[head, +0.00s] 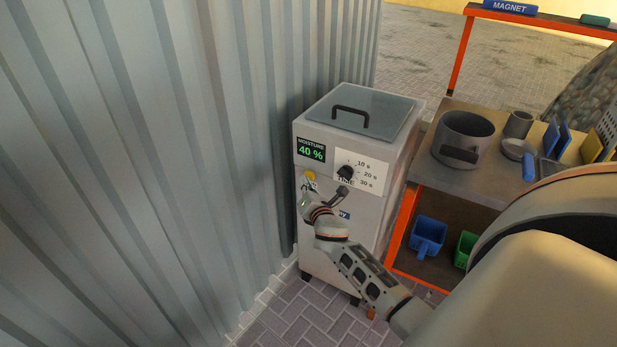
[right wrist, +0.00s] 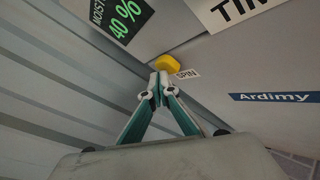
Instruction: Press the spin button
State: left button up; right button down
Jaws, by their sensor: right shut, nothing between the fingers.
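The spin button (right wrist: 168,62) is a small yellow knob on the front of a grey machine (head: 333,248), beside a SPIN label (right wrist: 187,73) in the right wrist view. In the head view the button (head: 309,175) shows below the green moisture display (head: 311,151), which reads 40 %. My right gripper (right wrist: 158,82) is shut and empty. Its fingertips are right at the button's lower edge in the right wrist view; I cannot tell whether they touch it. In the head view the right gripper (head: 307,187) is just below the button. My left gripper is not in view.
A corrugated metal wall (head: 150,150) stands close on the left. A workbench (head: 450,185) with a pot (head: 464,133) and tools stands right of the machine, with blue (head: 428,235) and green bins below.

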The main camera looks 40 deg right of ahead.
jog(key=shift+w+d, duration=0.2)
jog(key=shift+d, duration=0.3)
dwell(1.0)
jog(key=shift+a, duration=0.1)
jog(key=shift+s+a, duration=0.35)
jog(key=shift+a, duration=0.4)
jog(key=shift+a, duration=0.15)
jog(key=shift+s+a, duration=0.3)
jog(key=shift+a, duration=0.45)
jog(key=shift+s+a, duration=0.35)
jog(key=shift+a, duration=0.35)
jog(key=shift+s+a, duration=0.3)
jog(key=shift+a, duration=0.45)
